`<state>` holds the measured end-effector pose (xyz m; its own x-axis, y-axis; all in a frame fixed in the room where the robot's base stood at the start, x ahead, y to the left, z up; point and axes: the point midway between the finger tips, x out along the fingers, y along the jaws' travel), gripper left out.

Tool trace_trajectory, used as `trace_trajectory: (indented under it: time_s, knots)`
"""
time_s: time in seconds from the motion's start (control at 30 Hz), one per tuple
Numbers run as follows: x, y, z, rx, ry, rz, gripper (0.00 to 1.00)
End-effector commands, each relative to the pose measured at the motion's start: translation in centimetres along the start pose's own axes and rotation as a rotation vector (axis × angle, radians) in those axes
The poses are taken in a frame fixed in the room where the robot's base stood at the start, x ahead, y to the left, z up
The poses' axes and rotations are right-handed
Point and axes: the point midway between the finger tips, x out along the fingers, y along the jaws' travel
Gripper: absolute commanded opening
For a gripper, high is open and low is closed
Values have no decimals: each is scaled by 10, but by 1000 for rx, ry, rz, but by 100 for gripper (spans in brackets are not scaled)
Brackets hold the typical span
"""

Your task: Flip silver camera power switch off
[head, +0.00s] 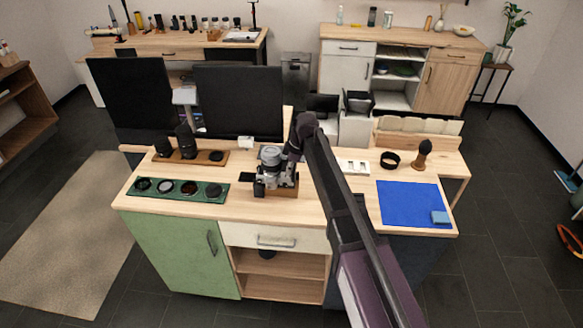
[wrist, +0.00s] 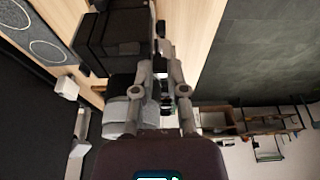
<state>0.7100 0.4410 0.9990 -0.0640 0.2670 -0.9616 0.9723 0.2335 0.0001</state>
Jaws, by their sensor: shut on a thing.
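The silver camera (head: 270,156) sits at the middle of the wooden worktop, on or by a small wooden block. Its silver and black body also shows left of my fingers in the wrist view (wrist: 122,112). My gripper (head: 268,186) is down at the camera, with the arm reaching in from the lower right. In the wrist view its fingers (wrist: 164,50) are close together on a part of the camera, right beside the dark body. The power switch is too small or hidden behind the fingers, so its position cannot be told.
A green tray (head: 213,198) with round filters lies left of the camera. A wooden lens board (head: 220,152) and two monitors (head: 240,100) stand behind. A white slotted block (head: 352,167), a black ring (head: 390,160), a brush (head: 423,155) and a blue mat (head: 405,205) are to the right.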

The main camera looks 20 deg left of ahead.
Motion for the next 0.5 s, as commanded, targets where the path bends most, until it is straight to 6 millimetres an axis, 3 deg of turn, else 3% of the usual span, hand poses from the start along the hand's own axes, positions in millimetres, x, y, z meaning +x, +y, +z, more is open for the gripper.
trace_trajectory:
  time_s: [0.2, 0.5]
  knots:
    - [1, 1, -6, -1, -119, 0, 0]
    - [1, 0, -6, 0, -154, 2, 0]
